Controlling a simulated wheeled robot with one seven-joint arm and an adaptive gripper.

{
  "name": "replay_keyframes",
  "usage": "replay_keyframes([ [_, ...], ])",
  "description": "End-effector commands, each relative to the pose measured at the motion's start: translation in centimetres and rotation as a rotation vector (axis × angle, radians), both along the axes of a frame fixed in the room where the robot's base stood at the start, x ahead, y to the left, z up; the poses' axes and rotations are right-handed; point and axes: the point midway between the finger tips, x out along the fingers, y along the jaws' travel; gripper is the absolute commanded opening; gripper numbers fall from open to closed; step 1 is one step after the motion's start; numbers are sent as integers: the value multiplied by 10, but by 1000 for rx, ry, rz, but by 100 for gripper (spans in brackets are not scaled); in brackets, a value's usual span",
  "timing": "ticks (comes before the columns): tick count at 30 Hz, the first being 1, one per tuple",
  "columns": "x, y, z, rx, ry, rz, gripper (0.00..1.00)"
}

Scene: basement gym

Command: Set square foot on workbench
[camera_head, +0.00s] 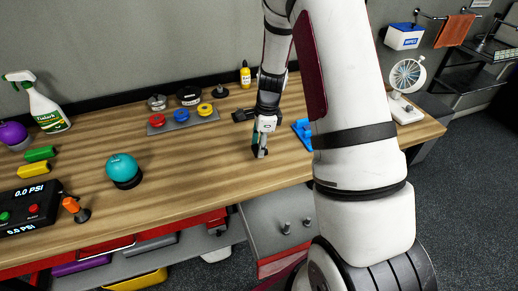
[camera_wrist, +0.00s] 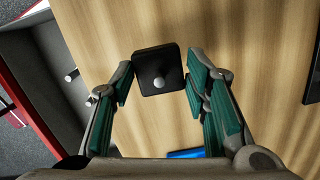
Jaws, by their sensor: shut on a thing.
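The square foot is a black square block with rounded corners and a small silver stud (camera_wrist: 150,60). In the wrist view it sits between the green-padded fingers of my gripper (camera_wrist: 159,72), which is shut on it. In the head view my gripper (camera_head: 260,153) points down near the front edge of the wooden workbench (camera_head: 200,165), and the foot cannot be made out there. The bench top also fills much of the wrist view (camera_wrist: 245,30). I cannot tell whether the foot touches the wood.
A blue object (camera_head: 303,131) lies right of my gripper. A teal ball (camera_head: 122,168) on a black base, a grey tray (camera_head: 183,122) with coloured pieces and a spray bottle (camera_head: 42,105) stand to the left. A fan (camera_head: 406,78) stands right. Bench between ball and gripper is clear.

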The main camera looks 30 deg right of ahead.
Motion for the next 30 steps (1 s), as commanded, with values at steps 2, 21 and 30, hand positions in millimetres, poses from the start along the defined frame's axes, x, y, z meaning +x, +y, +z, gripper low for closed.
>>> replay_keyframes([
  [2, 4, -1, 0, 0, -1, 1, 10],
  [21, 12, -3, -36, -1, 0, 0, 10],
  [30, 12, -3, -39, 0, 0, 0, 63],
])
